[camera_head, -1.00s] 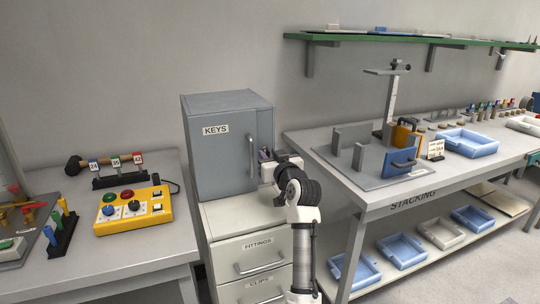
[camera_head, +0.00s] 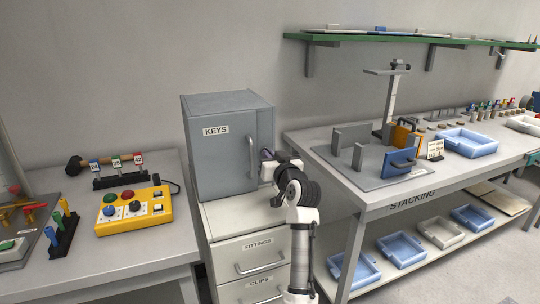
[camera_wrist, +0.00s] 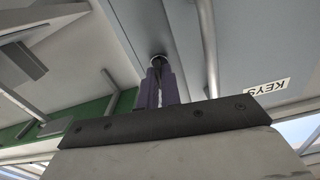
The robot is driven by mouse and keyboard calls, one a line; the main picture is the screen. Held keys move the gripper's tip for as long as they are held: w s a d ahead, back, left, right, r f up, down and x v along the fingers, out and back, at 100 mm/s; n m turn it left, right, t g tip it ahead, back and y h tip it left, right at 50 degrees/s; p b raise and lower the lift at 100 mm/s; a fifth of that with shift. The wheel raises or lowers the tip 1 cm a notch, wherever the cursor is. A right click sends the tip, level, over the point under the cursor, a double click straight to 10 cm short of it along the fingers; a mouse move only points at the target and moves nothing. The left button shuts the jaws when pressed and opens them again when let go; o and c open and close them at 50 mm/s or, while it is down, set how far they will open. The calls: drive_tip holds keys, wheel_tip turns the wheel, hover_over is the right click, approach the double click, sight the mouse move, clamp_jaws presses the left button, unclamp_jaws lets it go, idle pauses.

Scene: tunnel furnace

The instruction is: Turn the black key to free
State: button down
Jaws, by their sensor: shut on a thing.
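The grey key cabinet (camera_head: 222,165) with the KEYS label stands on the drawer unit, its door closed. My gripper (camera_head: 265,156) is at the right edge of the cabinet front, just right of the vertical door handle (camera_head: 250,157). In the wrist view my gripper's purple fingers (camera_wrist: 157,74) are close together, with their tips at a small dark round piece (camera_wrist: 158,60) on the cabinet front. This appears to be the black key in its lock. The fingers hide most of it, so I cannot tell its angle.
The drawer unit (camera_head: 248,229) with FITTINGS and CLIPS drawers stands below. A bench with a yellow button box (camera_head: 134,211) is at left. The stacking bench (camera_head: 345,193) with blue trays is close at right. The cabinet handle also shows beside the fingers in the wrist view (camera_wrist: 207,45).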

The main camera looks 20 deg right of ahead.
drive_tip(key=shift+d+f+m+p, duration=0.1)
drive_tip(key=shift+m+p, duration=2.6)
drive_tip(key=shift+m, duration=1.4)
drive_tip(key=shift+d+f+m+p, duration=0.1)
drive_tip(key=shift+m+p, duration=2.6)
drive_tip(key=shift+m, duration=1.4)
drive_tip(key=c, duration=1.6)
unclamp_jaws()
drive_tip(key=shift+s, duration=0.1)
